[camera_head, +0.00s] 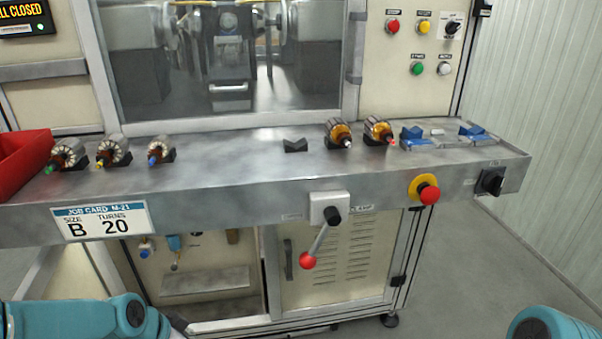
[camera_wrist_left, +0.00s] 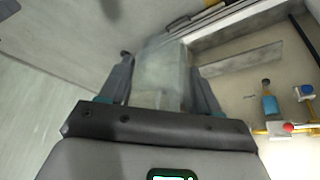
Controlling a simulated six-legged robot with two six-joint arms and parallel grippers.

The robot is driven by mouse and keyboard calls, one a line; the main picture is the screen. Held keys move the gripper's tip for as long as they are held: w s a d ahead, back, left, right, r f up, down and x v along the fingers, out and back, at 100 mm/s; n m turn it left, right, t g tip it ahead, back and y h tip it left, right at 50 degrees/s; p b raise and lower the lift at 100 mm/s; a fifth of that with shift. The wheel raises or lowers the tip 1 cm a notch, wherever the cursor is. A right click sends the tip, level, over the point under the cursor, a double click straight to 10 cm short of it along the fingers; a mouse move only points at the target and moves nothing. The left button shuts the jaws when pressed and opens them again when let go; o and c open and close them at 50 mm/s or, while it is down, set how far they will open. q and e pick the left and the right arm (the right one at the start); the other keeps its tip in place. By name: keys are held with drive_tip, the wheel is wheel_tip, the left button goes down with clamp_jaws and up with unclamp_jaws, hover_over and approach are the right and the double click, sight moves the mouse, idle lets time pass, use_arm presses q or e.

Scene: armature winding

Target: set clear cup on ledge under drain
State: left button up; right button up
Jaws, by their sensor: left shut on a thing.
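My left gripper (camera_wrist_left: 160,75) shows in the left wrist view, its two dark fingers shut on a clear cup (camera_wrist_left: 160,82). The cup is see-through and blurs into the background. In the head view only teal links of my left arm show at the bottom left; the gripper and cup are out of sight there. The ledge (camera_head: 205,283) is a grey metal strip in the open bay under the bench. Fittings with a blue bowl (camera_head: 174,242) hang above it; which one is the drain I cannot tell. The wrist view also shows the blue bowl (camera_wrist_left: 269,102). My right gripper is not in view.
The bench (camera_head: 240,165) overhangs the bay and carries several armatures and a red bin (camera_head: 22,160). A lever with a red knob (camera_head: 307,260) juts out right of the bay. A louvred cabinet door (camera_head: 335,265) closes the bay's right side.

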use_arm(q)
drive_tip(key=d+r+n+y+p, duration=0.1)
drive_tip(key=d+r+n+p, duration=0.2)
drive_tip(key=r+p, duration=0.5)
drive_tip(key=w+d+r+n+y+p, duration=0.1)
drive_tip(key=d+r+n+p, duration=0.2)
drive_tip(key=r+p, duration=0.5)
wheel_tip(320, 180, up, 4)
drive_tip(key=shift+r+n+t+y, duration=0.1)
drive_tip(key=shift+n+t+y, duration=0.2)
drive_tip(key=shift+t, duration=0.1)
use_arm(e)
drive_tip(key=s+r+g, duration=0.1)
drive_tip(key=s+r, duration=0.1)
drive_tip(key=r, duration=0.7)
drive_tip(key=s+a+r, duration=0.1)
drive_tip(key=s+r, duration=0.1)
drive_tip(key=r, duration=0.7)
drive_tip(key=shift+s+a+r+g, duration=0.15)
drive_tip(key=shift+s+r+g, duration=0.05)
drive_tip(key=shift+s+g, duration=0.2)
use_arm(q)
drive_tip(key=shift+a, duration=0.1)
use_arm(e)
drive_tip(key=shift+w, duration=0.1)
